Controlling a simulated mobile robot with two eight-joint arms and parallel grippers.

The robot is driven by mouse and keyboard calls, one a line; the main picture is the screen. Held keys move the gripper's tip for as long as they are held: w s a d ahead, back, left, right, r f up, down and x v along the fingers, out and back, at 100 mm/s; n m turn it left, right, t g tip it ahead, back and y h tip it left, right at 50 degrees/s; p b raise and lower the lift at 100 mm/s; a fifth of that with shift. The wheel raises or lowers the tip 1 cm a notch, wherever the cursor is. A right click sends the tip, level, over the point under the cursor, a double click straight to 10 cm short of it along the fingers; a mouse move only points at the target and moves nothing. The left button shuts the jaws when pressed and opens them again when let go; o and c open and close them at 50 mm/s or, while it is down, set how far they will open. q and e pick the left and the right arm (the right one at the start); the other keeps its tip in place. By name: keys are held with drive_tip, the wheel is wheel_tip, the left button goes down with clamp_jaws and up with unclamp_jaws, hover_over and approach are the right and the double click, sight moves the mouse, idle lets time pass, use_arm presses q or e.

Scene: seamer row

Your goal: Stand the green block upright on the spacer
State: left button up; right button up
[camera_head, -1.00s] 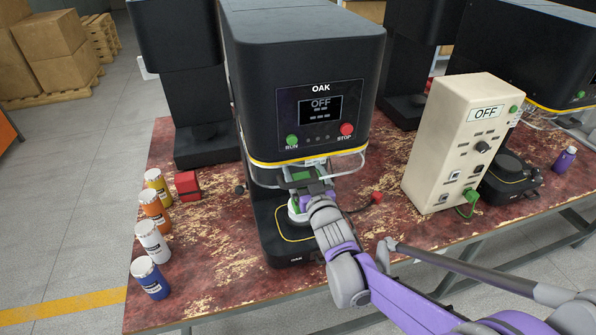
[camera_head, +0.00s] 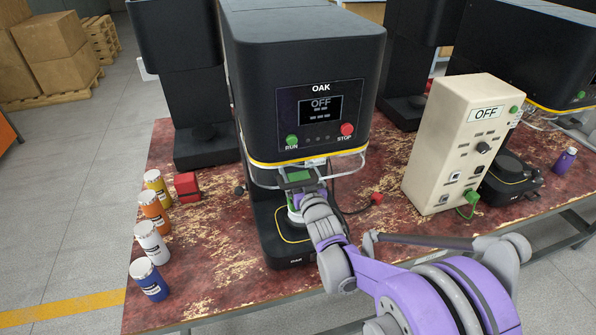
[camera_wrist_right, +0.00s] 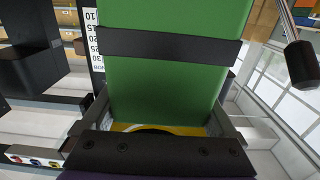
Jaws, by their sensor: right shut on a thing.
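The green block (camera_head: 298,176) is in my right gripper (camera_head: 301,187), inside the opening of the black OAK machine (camera_head: 300,50), below its head. In the right wrist view the block (camera_wrist_right: 165,85) fills the middle, with a dark band across it. The right gripper is shut on it. A pale round piece (camera_head: 294,215), perhaps the spacer, shows partly below the gripper on the machine's base. My gripper and arm hide most of it, and I cannot tell whether the block touches it. My left gripper is not in view.
A wire guard (camera_head: 350,168) rings the opening. A red block (camera_head: 187,185) and several jars (camera_head: 152,242) stand at the left of the worn red table (camera_head: 215,285). A beige control box (camera_head: 455,145) stands at right. A red knob (camera_head: 376,198) lies between.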

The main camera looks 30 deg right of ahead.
drive_tip(key=o, duration=1)
drive_tip(key=v, duration=1.2)
drive_tip(key=s+a+f+n+g+y, duration=0.1)
drive_tip(key=s+a+f+g, duration=0.3)
drive_tip(key=s, duration=0.2)
drive_tip(key=s+a+f+n+g+y, duration=0.1)
drive_tip(key=s+a+f+g+y, duration=0.1)
drive_tip(key=s+a+f+g, duration=0.2)
drive_tip(key=s+a+f+g+y, duration=0.1)
drive_tip(key=s+a+f+g, duration=0.3)
drive_tip(key=s, duration=0.6)
drive_tip(key=shift+s+a+f+n, duration=0.1)
drive_tip(key=shift+a+n, duration=0.3)
drive_tip(key=shift+a, duration=0.15)
